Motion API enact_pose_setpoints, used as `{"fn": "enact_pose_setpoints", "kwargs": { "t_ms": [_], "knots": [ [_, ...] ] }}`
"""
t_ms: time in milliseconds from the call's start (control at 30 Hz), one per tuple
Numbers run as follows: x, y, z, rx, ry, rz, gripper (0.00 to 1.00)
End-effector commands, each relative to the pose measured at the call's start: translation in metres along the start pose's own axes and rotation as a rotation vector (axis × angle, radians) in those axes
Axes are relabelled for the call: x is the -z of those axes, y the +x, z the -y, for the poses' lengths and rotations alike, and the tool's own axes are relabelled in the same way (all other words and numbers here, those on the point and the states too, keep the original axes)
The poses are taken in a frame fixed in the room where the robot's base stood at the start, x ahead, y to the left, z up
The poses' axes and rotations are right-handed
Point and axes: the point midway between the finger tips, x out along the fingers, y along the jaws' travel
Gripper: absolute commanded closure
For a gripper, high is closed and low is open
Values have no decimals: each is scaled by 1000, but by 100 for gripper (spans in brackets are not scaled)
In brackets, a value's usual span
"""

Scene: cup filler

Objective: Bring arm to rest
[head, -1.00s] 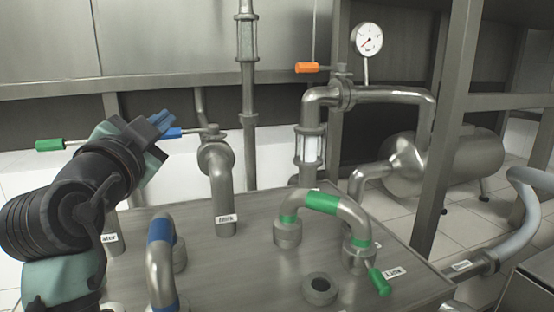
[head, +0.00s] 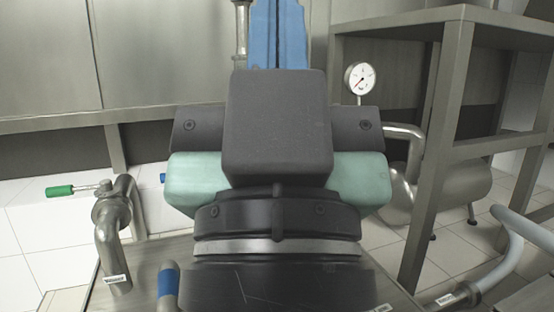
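My gripper (head: 278,35) is large and close in the middle of the head view, pointing up. Its two blue fingers lie side by side with only a thin dark line between them. They look shut, and nothing shows between them. The fingertips run up to the top edge of the picture. The dark and pale-green gripper body and wrist hide most of the steel table and the pipes behind.
A steel pipe (head: 114,232) with a green-handled valve (head: 60,190) stands at left. A blue-banded pipe (head: 168,285) is beside my wrist. A steel frame post (head: 437,160), gauge (head: 359,79) and horizontal tank (head: 462,180) are at right.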

Motion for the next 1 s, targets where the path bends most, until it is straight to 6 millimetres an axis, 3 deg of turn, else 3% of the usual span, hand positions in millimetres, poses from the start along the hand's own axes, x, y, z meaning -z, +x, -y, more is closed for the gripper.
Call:
{"fn": "enact_pose_setpoints", "kwargs": {
  "t_ms": [33, 500, 700, 1000],
  "knots": [
    [23, 25, 0, 0, 1, 1, 100],
    [117, 125, 0, 2, 2, 2, 100],
    [134, 142, 0, 2, 2, 2, 100],
    [134, 142, 0, 2, 2, 2, 100]
  ]
}}
